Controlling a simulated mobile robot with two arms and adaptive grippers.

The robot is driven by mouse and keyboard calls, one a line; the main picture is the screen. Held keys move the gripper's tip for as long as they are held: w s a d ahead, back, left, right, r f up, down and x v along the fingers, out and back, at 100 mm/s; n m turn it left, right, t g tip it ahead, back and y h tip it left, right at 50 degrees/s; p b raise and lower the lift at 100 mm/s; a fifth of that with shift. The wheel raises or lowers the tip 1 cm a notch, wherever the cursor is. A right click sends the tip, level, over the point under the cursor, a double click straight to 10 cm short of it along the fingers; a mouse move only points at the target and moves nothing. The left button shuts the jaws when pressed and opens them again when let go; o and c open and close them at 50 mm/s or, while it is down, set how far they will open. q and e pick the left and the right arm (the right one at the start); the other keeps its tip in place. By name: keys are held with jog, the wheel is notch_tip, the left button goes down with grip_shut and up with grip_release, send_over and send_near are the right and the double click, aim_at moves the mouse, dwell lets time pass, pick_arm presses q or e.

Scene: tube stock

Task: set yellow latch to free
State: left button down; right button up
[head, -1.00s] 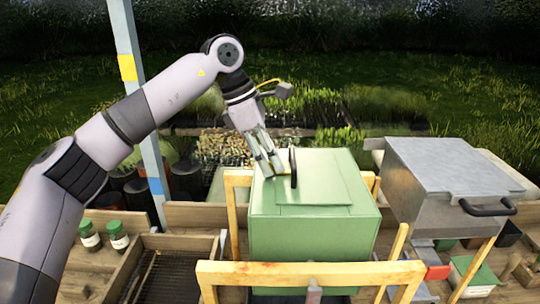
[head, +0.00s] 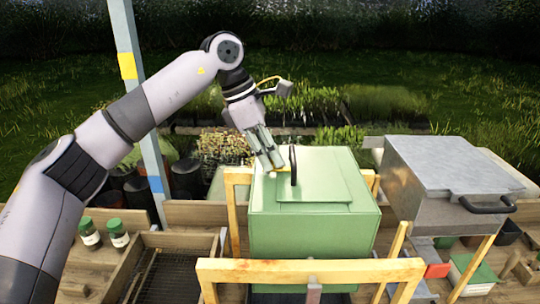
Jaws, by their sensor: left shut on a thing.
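The green box (head: 310,235) stands inside a yellow wooden frame, with a raised panel on its top. A small yellow piece, which looks like the yellow latch (head: 282,170), shows at the fingertips beside the black handle on the box top. My left gripper (head: 271,163) reaches down from the upper left and is shut on this piece. The fingers cover most of it, so its exact setting cannot be told. The black handle (head: 293,165) stands upright just right of the fingers. My right gripper is not in view.
A grey metal box (head: 445,180) with a black handle stands to the right. A yellow wooden rail (head: 310,273) crosses in front of the green box. Two green-capped jars (head: 118,234) and a mesh-bottomed tray (head: 170,280) are at the left. A pale post (head: 150,150) rises behind my arm.

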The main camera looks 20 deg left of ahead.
pick_arm(q)
jog(key=shift+n+b, duration=0.35)
jog(key=shift+n, duration=0.05)
jog(key=n+t+b, duration=0.1)
jog(key=n+b, duration=0.2)
jog(key=shift+w+n+t+y+b, duration=0.15)
jog(key=shift+n+t+y+b, duration=0.25)
jog(key=n+b, duration=0.2)
jog(key=n+t+y+b, duration=0.1)
jog(key=n, duration=0.2)
jog(key=shift+w+a+y+b, duration=0.1)
jog(key=shift+y+b, duration=0.2)
jog(key=shift+b, duration=0.05)
jog(key=n+y+b, duration=0.1)
jog(key=n, duration=0.1)
jog(key=n+b, duration=0.1)
jog(key=n, duration=0.1)
jog(key=shift+a+n+t+y, duration=0.1)
jog(key=shift+n+t+y, duration=0.2)
jog(key=shift+n+y, duration=0.1)
jog(key=shift+a+r+n+y+b, duration=0.1)
jog(key=shift+n+y+b, duration=0.55)
jog(key=shift+n, duration=0.95)
jog(key=c, duration=1.7)
grip_release()
jog(key=shift+a, duration=0.15)
